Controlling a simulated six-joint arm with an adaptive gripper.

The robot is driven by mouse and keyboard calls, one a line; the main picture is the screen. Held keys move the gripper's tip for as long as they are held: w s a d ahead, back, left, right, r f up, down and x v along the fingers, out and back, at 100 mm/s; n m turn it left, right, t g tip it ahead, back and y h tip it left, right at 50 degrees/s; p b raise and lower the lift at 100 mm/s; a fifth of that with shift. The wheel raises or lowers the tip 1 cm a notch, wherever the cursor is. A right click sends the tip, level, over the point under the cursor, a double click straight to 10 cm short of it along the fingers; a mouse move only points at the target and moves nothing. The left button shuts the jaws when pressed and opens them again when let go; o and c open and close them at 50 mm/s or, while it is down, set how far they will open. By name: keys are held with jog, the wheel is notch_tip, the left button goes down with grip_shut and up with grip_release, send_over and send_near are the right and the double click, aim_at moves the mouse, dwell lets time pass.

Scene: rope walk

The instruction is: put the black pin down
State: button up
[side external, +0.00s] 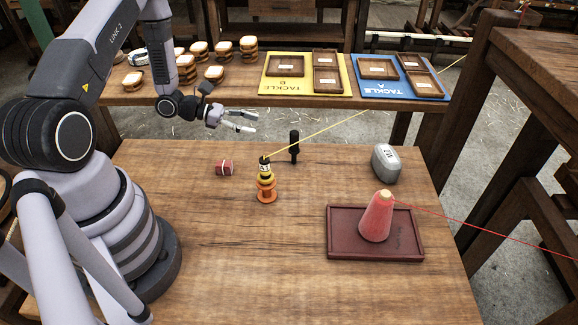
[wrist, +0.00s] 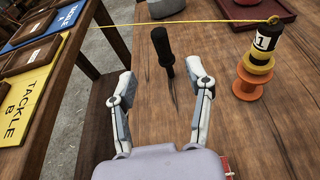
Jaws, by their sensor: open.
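The black pin (side external: 294,146) stands upright at the back of the wooden table, handle up, and looks unsupported by anything but the table. It also shows in the wrist view (wrist: 162,47), past my fingertips and roughly between their lines, with its thin shaft pointing toward me. My gripper (side external: 242,122) is open and empty. In the side view it is to the left of the pin and higher in the picture, apart from it. In the wrist view its two fingers (wrist: 160,76) are spread with bare table between them.
An orange and yellow spool stack (side external: 266,184) stands close to the pin, with a taut yellow rope (side external: 330,130) passing above.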

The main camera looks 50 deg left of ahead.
jog(key=s+d+r+m+g, duration=0.3)
jog(key=d+r+m+g, duration=0.15)
jog(key=r+m, duration=0.35)
jog(key=s+d+r+m+g, duration=0.4)
jog(key=d+r+m, duration=0.2)
jog(key=r, duration=0.4)
jog(key=s+a+r+m+t+y, duration=0.3)
jog(key=s+r+m+y, duration=0.7)
jog(key=s, duration=0.5)
notch_tip(320, 180, up, 2)
jog(key=m, duration=0.3)
jog(key=shift+s+r+t, duration=0.2)
jog(key=shift+t, duration=0.15)
